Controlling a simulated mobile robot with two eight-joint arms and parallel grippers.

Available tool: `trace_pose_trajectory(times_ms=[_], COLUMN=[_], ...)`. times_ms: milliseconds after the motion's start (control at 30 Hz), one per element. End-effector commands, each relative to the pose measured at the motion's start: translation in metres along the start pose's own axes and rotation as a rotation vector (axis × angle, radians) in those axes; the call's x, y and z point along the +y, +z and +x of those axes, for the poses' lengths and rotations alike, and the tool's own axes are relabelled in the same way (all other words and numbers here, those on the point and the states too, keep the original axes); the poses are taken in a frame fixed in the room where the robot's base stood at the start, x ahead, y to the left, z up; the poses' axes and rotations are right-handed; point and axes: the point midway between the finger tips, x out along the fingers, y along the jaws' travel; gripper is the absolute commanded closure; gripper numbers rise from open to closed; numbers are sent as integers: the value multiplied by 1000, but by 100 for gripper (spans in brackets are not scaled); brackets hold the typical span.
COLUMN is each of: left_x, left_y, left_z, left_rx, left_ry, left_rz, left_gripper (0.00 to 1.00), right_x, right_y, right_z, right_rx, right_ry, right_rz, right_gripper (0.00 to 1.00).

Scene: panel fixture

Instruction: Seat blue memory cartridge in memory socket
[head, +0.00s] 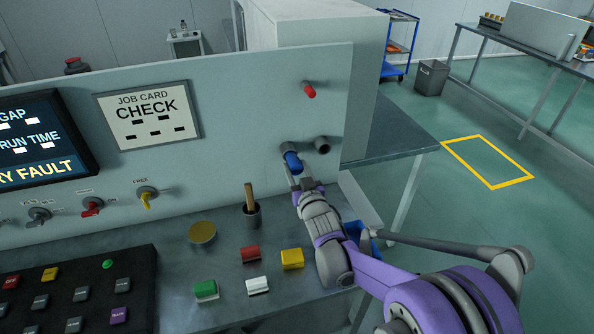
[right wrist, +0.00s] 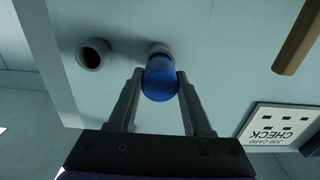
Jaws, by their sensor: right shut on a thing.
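The blue memory cartridge (head: 292,162) is a short blue cylinder, held at the upright grey panel by my right gripper (head: 295,180). In the right wrist view, the gripper's two fingers (right wrist: 160,88) are shut on both sides of the cartridge (right wrist: 160,82). A grey socket ring (right wrist: 159,48) shows just behind the cartridge's far end, lined up with it. I cannot tell how far the cartridge is inside that ring. A second, empty grey socket (head: 322,144) is beside it on the panel and also shows in the right wrist view (right wrist: 93,54). My left gripper is out of view.
A red knob (head: 310,91) sticks out above the sockets. On the table below stand a cup with a wooden handle (head: 250,200), a round brass-coloured piece (head: 202,233), and green (head: 206,290), white (head: 257,286), red (head: 250,253) and yellow (head: 292,259) blocks.

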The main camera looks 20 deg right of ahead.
Motion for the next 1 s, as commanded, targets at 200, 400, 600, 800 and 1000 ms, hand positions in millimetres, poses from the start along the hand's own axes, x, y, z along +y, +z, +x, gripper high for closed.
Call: trace_pose_trajectory(times_ms=[200, 400, 600, 800, 1000], left_x=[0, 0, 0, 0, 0], left_y=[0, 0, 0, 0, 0], left_z=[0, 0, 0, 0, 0], left_rx=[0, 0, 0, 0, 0], left_ry=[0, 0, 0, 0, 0], left_rz=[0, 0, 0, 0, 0], left_gripper=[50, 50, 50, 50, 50], right_x=[0, 0, 0, 0, 0], right_y=[0, 0, 0, 0, 0], right_z=[5, 9, 14, 18, 22], right_rx=[0, 0, 0, 0, 0], right_ry=[0, 0, 0, 0, 0], right_rz=[0, 0, 0, 0, -1], right_gripper=[100, 100, 100, 100, 100])
